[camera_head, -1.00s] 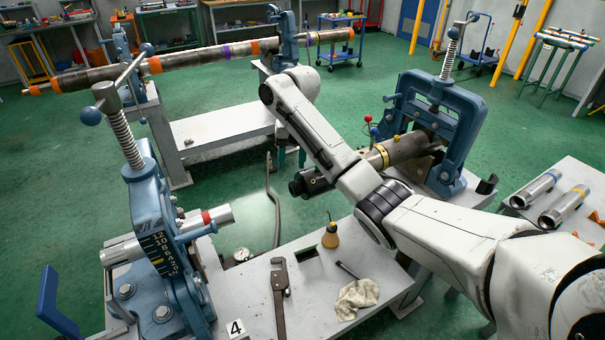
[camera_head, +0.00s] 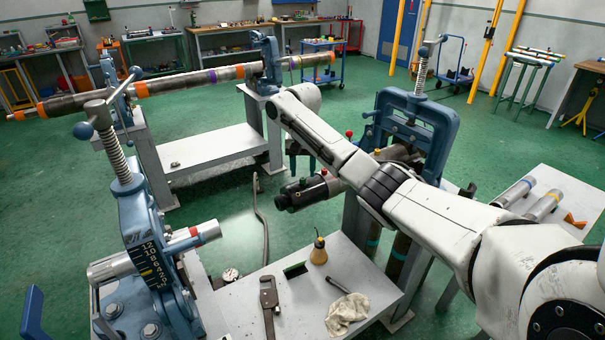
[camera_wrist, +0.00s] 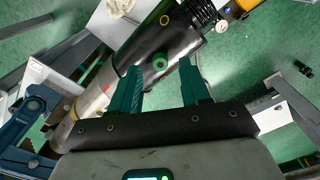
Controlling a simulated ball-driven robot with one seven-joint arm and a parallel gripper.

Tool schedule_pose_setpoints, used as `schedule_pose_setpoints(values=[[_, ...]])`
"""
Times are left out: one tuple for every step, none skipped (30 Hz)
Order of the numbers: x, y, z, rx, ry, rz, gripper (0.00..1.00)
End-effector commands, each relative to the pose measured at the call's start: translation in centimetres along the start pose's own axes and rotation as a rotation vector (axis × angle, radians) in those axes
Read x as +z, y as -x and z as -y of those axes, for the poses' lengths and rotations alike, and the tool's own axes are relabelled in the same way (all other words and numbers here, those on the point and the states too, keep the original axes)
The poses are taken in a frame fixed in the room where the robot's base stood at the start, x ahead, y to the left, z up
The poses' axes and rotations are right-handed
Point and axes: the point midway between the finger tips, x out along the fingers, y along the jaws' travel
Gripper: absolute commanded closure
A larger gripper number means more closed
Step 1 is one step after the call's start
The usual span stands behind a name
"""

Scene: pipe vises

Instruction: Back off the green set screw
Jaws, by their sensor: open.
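The green set screw (camera_wrist: 160,63) is a small round knob on the side of a black cylinder (camera_wrist: 165,40). In the head view, it is a small green spot (camera_head: 303,182) on top of the cylinder near its dark end. My gripper (camera_wrist: 160,70) is open, with one teal finger on each side of the screw in the wrist view. I see no contact with the screw, and the height of the fingertips against it is hard to judge. In the head view, my forearm partly hides the gripper (camera_head: 302,172).
The cylinder runs back to a blue pipe vise (camera_head: 446,130) at right. A second blue vise (camera_head: 145,225) stands at front left. The bench (camera_head: 235,312) holds an oil can (camera_head: 318,255), a wrench (camera_head: 269,298) and a rag (camera_head: 346,315). A hose (camera_head: 263,215) hangs left of the cylinder.

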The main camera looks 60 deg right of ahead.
Motion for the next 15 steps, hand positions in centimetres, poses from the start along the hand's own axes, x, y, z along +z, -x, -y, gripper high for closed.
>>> schedule_pose_setpoints(values=[[0.0,-0.6,-0.1,0.001,-0.001,0.002,0.54],[0.0,-0.9,-0.1,0.001,-0.001,0.002,0.54],[0.0,-1.3,0.0,0.000,-0.001,0.001,0.54],[0.0,-1.5,0.0,0.000,0.000,0.000,0.54],[0.0,-1.7,0.0,0.000,0.000,0.000,0.54],[0.0,-1.9,0.0,0.000,0.000,0.000,0.54],[0.0,-2.0,0.0,0.000,0.000,0.000,0.54],[0.0,-2.1,0.0,-0.001,0.000,0.000,0.54],[0.0,-2.2,0.0,-0.001,0.000,0.000,0.54],[0.0,-2.2,0.0,-0.001,0.000,-0.001,0.54],[0.0,-2.2,0.0,-0.001,0.000,-0.001,0.54],[0.0,-2.2,0.0,-0.001,0.000,-0.001,0.54],[0.0,-2.2,0.0,-0.001,0.000,-0.001,0.54],[0.0,-2.2,0.0,-0.001,0.000,-0.001,0.54],[0.0,-2.2,0.0,-0.001,0.000,-0.001,0.54]])
